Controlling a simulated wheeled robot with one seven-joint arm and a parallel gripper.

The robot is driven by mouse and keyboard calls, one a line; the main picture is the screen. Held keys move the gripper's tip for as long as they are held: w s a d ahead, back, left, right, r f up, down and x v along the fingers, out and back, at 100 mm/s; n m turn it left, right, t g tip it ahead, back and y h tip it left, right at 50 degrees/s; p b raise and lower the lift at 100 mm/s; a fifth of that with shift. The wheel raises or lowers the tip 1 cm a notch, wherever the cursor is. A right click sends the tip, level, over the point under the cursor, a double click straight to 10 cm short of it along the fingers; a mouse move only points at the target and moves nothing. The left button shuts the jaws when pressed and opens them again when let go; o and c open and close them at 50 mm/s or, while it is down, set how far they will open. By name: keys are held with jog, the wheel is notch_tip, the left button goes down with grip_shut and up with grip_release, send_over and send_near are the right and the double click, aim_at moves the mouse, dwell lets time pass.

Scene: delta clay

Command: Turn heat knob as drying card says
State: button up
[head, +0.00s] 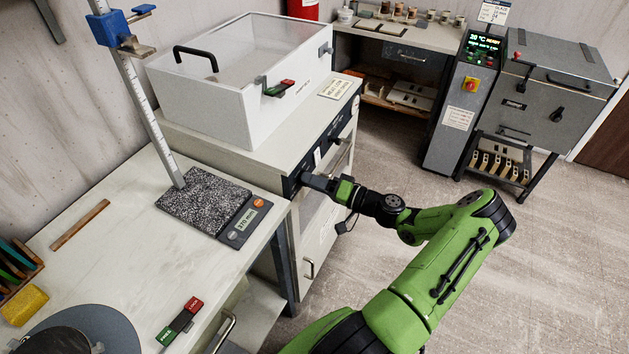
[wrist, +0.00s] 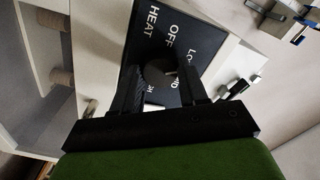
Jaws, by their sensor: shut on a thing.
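The heat knob (wrist: 158,72) is dark and round, on a black panel (wrist: 172,32) lettered HEAT, OFF, LO and a partly covered word that may be MID. My gripper (wrist: 160,84) is shut on the knob, with one finger on each side. The fingers cover part of the dial, and I cannot tell clearly where the knob points. In the head view my gripper (head: 308,180) is at the front panel of the drying cabinet (head: 225,150) and hides the knob. A printed card (head: 336,88) lies on the cabinet top; its text is too small to read.
A clear-lidded box (head: 240,75) stands on the cabinet. A bench at left holds a scale (head: 243,222), a textured slab (head: 203,198) and a height gauge (head: 140,95). A kiln (head: 550,95) and control column (head: 463,110) stand at back right. Open floor lies at right.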

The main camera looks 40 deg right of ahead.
dwell(0.3)
jog(key=o, duration=1.1)
jog(key=v, duration=1.5)
jog(key=shift+s+d+p, duration=0.1)
jog(key=shift+s+p, duration=0.3)
